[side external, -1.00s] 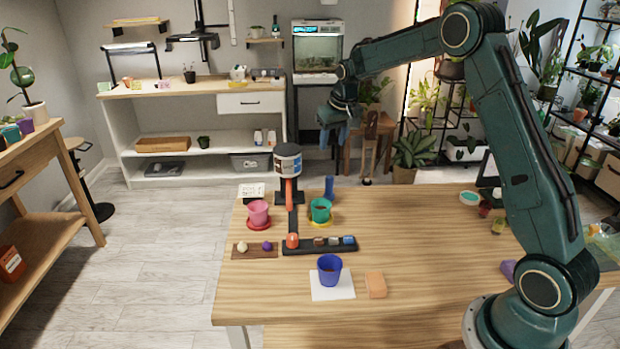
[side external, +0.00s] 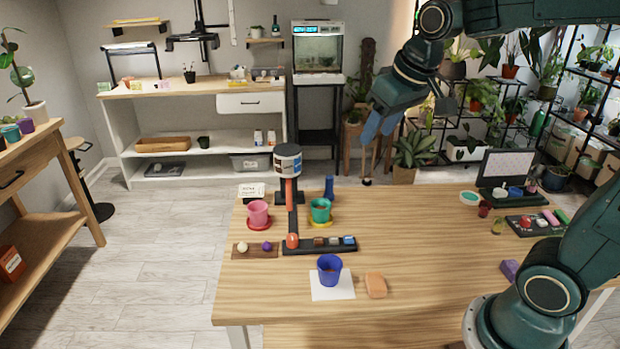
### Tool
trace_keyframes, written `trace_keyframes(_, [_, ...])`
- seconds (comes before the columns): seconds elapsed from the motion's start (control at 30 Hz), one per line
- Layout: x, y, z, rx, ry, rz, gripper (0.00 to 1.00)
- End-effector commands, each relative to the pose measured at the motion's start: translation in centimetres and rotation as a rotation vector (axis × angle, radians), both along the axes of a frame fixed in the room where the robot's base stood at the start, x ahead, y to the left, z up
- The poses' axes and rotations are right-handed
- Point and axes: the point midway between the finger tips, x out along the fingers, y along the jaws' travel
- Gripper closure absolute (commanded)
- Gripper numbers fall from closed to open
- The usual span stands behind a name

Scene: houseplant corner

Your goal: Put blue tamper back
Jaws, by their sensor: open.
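My gripper (side external: 379,122), with blue fingers, is raised well above the far side of the table, apart from everything on it. It is open and I see nothing between the fingers. A blue upright piece (side external: 329,188) stands at the table's back, behind the green pot; it may be the blue tamper, but it is too small to be sure. A dark rack (side external: 290,249) in the middle holds an orange-red knob (side external: 292,241) and several small blocks, the rightmost one bluish (side external: 349,240).
A blue pot (side external: 329,272) stands on a white sheet (side external: 345,291) beside an orange block (side external: 376,285). Pink (side external: 258,211) and green (side external: 320,208) pots stand on saucers. A dark tray (side external: 530,228) with several small things lies at right. The table's centre right is clear.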

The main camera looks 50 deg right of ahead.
Motion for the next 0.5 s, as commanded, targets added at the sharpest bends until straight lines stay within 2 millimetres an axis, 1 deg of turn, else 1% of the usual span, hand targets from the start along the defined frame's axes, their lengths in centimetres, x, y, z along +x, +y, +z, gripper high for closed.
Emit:
trace_keyframes(0.03, [-1.5, 0.6, 0.2, -0.002, -0.01, 0.013, 0.55])
trace_keyframes(0.17, [-4.8, 1.8, 0.0, -0.003, -0.026, 0.041, 0.55])
trace_keyframes(0.3, [-8.3, 2.9, -0.6, -0.004, -0.043, 0.072, 0.55])
trace_keyframes(0.4, [-10.6, 3.5, -1.3, -0.005, -0.054, 0.093, 0.55])
trace_keyframes(0.5, [-12.5, 3.9, -2.0, -0.005, -0.063, 0.11, 0.55])
